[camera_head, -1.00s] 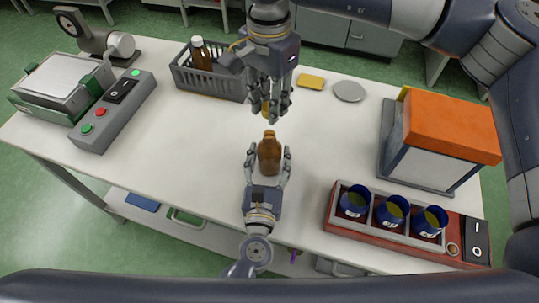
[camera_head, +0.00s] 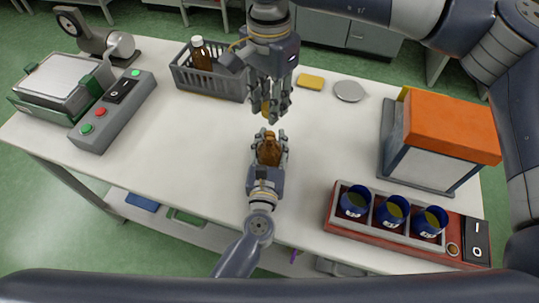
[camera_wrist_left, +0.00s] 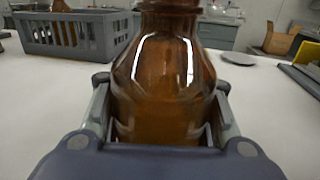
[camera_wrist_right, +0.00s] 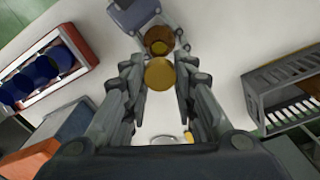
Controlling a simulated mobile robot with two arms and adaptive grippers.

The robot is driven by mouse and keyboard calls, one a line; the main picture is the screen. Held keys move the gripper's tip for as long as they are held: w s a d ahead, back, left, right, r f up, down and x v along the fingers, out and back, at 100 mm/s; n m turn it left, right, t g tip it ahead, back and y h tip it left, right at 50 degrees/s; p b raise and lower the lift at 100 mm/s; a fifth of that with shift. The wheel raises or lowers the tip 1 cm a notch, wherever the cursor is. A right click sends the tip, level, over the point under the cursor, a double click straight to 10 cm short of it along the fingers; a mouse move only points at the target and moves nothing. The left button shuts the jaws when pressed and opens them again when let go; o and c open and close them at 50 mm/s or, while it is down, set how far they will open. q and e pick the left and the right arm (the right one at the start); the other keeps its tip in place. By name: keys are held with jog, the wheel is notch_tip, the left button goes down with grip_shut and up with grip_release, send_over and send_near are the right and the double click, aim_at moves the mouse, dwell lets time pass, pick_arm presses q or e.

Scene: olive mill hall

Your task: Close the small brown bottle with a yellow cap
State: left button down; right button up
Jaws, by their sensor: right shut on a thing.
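The small brown bottle (camera_head: 269,152) stands upright and uncapped on the table; its open mouth (camera_wrist_right: 158,40) shows in the right wrist view. My left gripper (camera_head: 269,147) is around its body from the near side. In the left wrist view its fingers stand on both sides of the bottle (camera_wrist_left: 160,90), with narrow gaps, so it looks open. My right gripper (camera_head: 270,108) comes from above and is shut on the yellow cap (camera_wrist_right: 160,74), which is partly hidden by fingers in the head view. The cap is apart from the bottle, above and beyond it.
A grey crate (camera_head: 207,84) with another brown, white-capped bottle (camera_head: 201,55) stands behind left. A yellow sponge-like block (camera_head: 311,82) and a grey disc (camera_head: 349,91) lie behind right. An orange-topped box (camera_head: 440,130) and a red rack (camera_head: 388,232) with blue cups stand right. The table's left middle is clear.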

aim_at(269, 137)
dwell(0.3)
jog(key=f, duration=0.2)
jog(key=s+f, duration=0.1)
jog(key=f, duration=0.2)
jog(key=shift+f, duration=0.1)
dwell(0.4)
jog(key=shift+f, duration=0.8)
jog(key=shift+f, duration=0.55)
